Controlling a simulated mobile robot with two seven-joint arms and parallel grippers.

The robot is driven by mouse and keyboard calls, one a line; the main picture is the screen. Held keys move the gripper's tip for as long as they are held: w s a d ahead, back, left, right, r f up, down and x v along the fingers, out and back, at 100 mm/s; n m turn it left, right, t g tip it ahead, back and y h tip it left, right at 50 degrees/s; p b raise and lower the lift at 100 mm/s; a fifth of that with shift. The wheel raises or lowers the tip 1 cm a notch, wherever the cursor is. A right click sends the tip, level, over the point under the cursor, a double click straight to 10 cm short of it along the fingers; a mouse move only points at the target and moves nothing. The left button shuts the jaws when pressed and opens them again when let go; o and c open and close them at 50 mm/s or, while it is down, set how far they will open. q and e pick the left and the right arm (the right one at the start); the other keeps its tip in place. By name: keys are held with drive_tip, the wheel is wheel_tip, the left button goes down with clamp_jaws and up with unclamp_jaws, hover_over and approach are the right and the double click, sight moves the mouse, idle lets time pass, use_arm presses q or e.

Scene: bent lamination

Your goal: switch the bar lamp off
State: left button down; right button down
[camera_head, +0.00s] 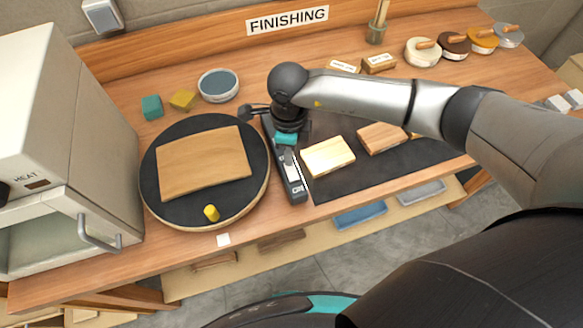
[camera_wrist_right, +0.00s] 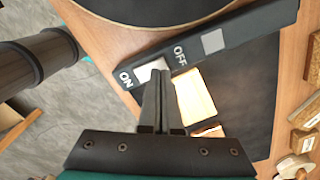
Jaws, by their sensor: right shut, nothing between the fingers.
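The bar lamp's control is a long dark bar (camera_head: 298,191) lying between the round black board and the dark mat. In the right wrist view the bar (camera_wrist_right: 245,28) carries the white words ON and OFF, with a white switch piece (camera_wrist_right: 150,70) between them, nearer ON. A grey square (camera_wrist_right: 212,42) sits beyond OFF. My right gripper (camera_head: 289,157) is over the bar, pointing down. In the wrist view its shut, empty fingertips (camera_wrist_right: 155,74) are right at the white piece; I cannot tell whether they touch it. My left gripper is not in view.
A round black board (camera_head: 170,205) with a wooden sheet (camera_head: 203,163) and yellow peg (camera_head: 211,213) lies left of the bar. Pale wooden blocks (camera_head: 327,157) sit on the dark mat (camera_head: 335,190) to the right. A white oven (camera_head: 80,150) stands far left.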

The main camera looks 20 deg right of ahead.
drive_tip(key=shift+f+b, duration=0.85)
drive_tip(key=shift+f, duration=0.1)
idle(0.5)
drive_tip(key=shift+r, duration=0.1)
drive_tip(key=shift+r+p, duration=2.6)
drive_tip(key=shift+r, duration=0.9)
drive_tip(key=shift+a+f, duration=0.1)
